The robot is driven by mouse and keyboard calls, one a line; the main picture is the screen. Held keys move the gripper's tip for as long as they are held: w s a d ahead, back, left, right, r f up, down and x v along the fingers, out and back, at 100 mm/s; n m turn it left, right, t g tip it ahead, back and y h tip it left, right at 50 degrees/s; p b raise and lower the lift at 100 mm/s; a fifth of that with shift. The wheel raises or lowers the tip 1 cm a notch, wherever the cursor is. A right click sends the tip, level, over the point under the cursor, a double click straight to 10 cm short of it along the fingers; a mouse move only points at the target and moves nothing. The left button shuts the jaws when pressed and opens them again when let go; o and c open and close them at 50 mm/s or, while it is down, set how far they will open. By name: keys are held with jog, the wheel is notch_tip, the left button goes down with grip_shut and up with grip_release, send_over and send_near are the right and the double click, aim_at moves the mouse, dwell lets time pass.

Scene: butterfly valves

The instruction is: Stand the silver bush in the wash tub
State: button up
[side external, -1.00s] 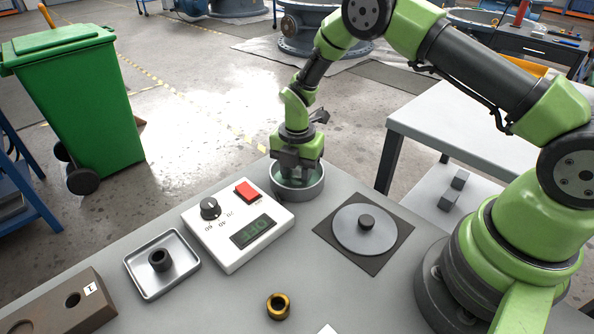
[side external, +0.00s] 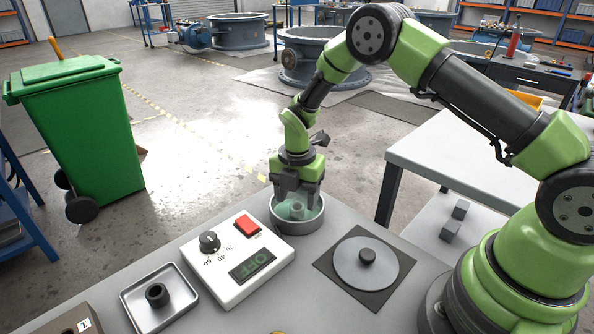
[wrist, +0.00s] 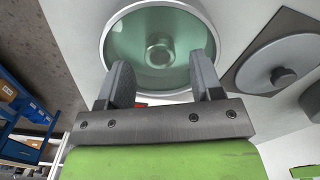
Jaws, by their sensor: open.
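The wash tub (side external: 300,229) is a round grey metal tub with greenish liquid, at the far edge of the bench. The silver bush (side external: 297,210) stands inside it, near the middle. In the wrist view the bush (wrist: 160,53) shows end-on through the liquid, inside the tub's rim (wrist: 104,42). My gripper (side external: 298,194) is just above the tub. In the wrist view my gripper (wrist: 161,76) has its two fingers spread wide, with nothing between them and the bush apart from both.
A white control box (side external: 237,262) with a knob, red button and display reading OFF stands beside the tub. A tray (side external: 184,310) holds a dark bush (side external: 157,294). A grey knobbed disc (side external: 349,270) lies on a dark mat at right. A green bin stands beyond the bench.

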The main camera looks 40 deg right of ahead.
jog(key=s+r+m+t, duration=0.1)
jog(key=s+r+m, duration=0.15)
jog(key=r, duration=0.75)
jog(key=s+r+m+t, duration=0.1)
jog(key=r+m, duration=0.3)
jog(key=r, duration=0.5)
jog(key=s+a+r+m+t+y, duration=0.1)
jog(key=s+r+m, duration=0.3)
jog(key=s+m, duration=0.6)
jog(key=s+a+r+m+t+y, duration=0.1)
jog(key=s+r+m+t, duration=0.3)
jog(key=s+m, duration=0.5)
jog(key=shift+s+r+m, duration=0.35)
jog(key=shift+r+m, duration=0.05)
jog(key=shift+m, duration=0.15)
